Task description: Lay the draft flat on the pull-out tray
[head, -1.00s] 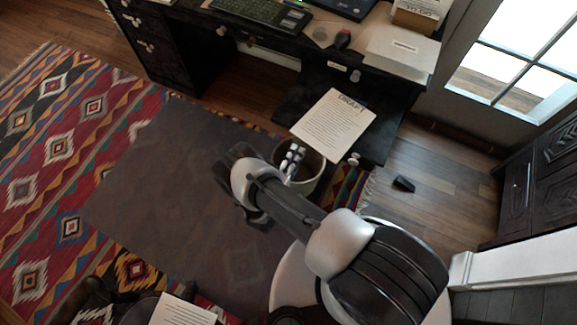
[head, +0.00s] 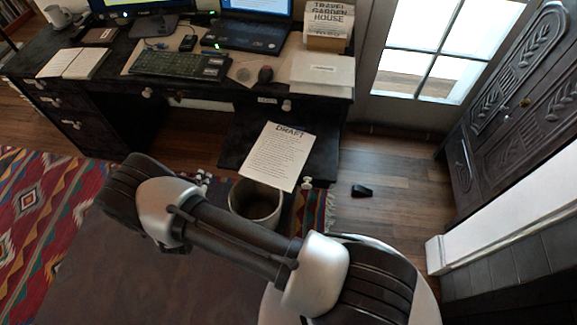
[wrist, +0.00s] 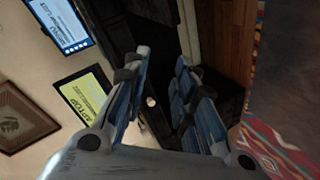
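The draft (head: 277,157), a white printed sheet headed DRAFT, lies on the dark pull-out tray (head: 322,165) under the desk. My gripper (head: 203,180) is mostly hidden behind my arm in the head view, with only finger parts showing left of the bin, apart from the draft. In the wrist view my gripper (wrist: 163,85) has its blue-grey fingers spread with nothing between them. The draft cannot be made out in the wrist view.
A round bin (head: 256,206) stands just in front of the tray. The desk above holds a keyboard (head: 180,66), a laptop (head: 255,30), a mouse (head: 265,75) and a paper stack (head: 322,72). A small black object (head: 362,190) lies on the floor at right.

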